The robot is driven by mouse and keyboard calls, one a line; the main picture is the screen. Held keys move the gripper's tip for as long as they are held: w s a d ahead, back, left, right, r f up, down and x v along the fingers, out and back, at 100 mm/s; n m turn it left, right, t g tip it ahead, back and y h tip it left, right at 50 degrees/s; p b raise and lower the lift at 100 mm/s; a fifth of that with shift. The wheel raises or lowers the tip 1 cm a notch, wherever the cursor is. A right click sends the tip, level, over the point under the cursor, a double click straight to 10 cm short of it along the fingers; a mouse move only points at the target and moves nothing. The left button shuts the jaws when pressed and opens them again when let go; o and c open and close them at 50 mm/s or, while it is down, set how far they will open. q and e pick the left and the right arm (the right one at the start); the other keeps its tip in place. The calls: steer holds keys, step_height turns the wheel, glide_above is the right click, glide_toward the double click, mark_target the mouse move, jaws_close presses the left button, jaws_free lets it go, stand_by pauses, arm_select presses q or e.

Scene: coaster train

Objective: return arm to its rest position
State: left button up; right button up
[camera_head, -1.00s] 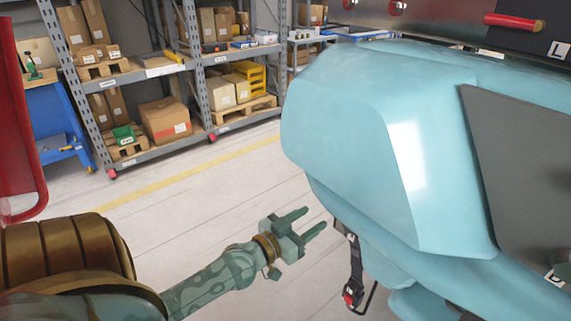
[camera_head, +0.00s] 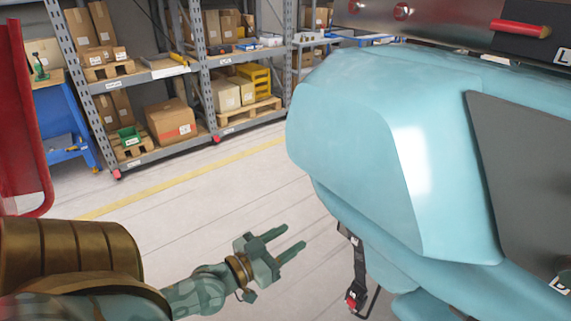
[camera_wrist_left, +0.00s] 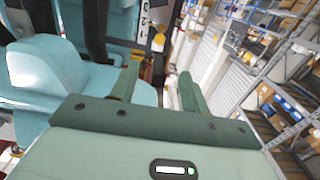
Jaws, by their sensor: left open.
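My left gripper (camera_head: 291,240) is green with a brass-coloured ring at the wrist. It is open and empty, held out over the pale floor in the head view. Its two fingers stand apart with nothing between them in the left wrist view (camera_wrist_left: 158,85). My left arm comes in from the lower left. My right gripper is in neither view.
The large light-blue coaster train body (camera_head: 350,150) stands close to the right of the gripper. A black strap with a red buckle (camera_head: 353,298) hangs below it. Grey shelving (camera_head: 150,75) with boxes stands behind. A red panel (camera_head: 18,120) is at left. Open floor lies between.

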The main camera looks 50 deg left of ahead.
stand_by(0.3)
arm_select(q)
steer(key=s+a+f+g+y, duration=0.15)
steer(key=s+f+g, duration=0.45)
steer(key=f, duration=0.9)
steer(key=s+a+f+g+y, duration=0.1)
steer(key=s+a+f+g, duration=0.2)
steer(key=s+f, duration=0.9)
steer(key=s+d+f+m+g, duration=0.1)
steer(key=s+d+f+g, duration=0.15)
steer(key=s+f, duration=0.5)
steer(key=s+d+f+m+g, duration=0.1)
steer(key=s+d+f+g, duration=0.1)
steer(key=s+f+g, duration=0.5)
steer(key=s+d+f, duration=0.5)
steer(key=d, duration=0.4)
steer(key=shift+d+f+m+t+h, duration=0.35)
steer(key=shift+d+m+t+h, duration=0.05)
steer(key=shift+t+h, duration=0.05)
